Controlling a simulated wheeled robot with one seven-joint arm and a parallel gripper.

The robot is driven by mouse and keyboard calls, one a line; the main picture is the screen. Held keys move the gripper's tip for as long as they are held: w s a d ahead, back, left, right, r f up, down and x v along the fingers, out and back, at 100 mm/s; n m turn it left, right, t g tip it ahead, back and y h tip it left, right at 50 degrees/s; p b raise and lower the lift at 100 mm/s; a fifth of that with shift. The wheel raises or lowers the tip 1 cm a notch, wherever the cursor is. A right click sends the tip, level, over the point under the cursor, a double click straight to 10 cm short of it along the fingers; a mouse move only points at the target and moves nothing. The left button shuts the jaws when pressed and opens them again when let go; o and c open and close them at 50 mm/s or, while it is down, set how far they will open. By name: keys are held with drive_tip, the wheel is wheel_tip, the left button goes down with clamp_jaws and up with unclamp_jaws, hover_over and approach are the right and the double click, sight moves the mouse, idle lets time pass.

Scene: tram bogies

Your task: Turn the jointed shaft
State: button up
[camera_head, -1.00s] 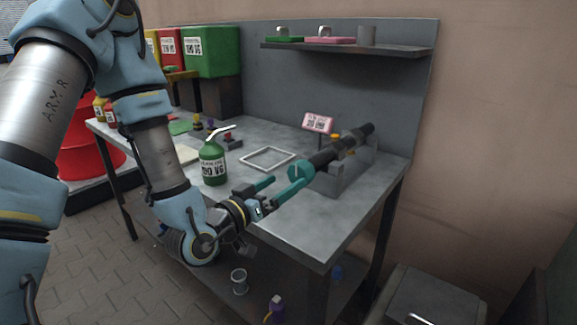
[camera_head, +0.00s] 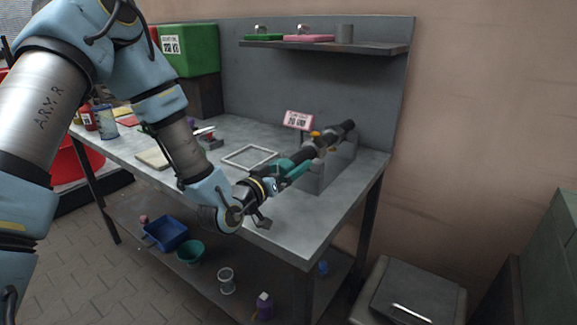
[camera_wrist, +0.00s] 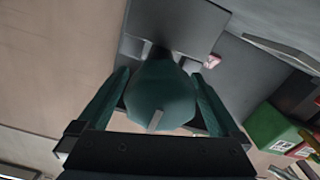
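The jointed shaft (camera_head: 335,138) is a dark rod on a grey stand, with a yellow-orange part near its middle, running back to the right on the bench. Its near end is a rounded teal piece with a pale mark (camera_wrist: 160,95), seen in the wrist view. My gripper (camera_head: 291,170) is at that near end. In the wrist view its two teal fingers stand apart, one on each side of the teal piece. Narrow gaps seem to show beside it; firm contact is not visible. In the head view the fingers partly hide the near end.
A pink-and-white label sign (camera_head: 298,120) stands just behind the shaft. A pale square frame (camera_head: 250,157) lies on the bench to the left. A shelf (camera_head: 325,46) is above. A grey cabinet (camera_head: 410,295) stands at front right. The bench's front right is clear.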

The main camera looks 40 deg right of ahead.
drive_tip(key=c, duration=1.3)
drive_tip(key=shift+n, duration=0.3)
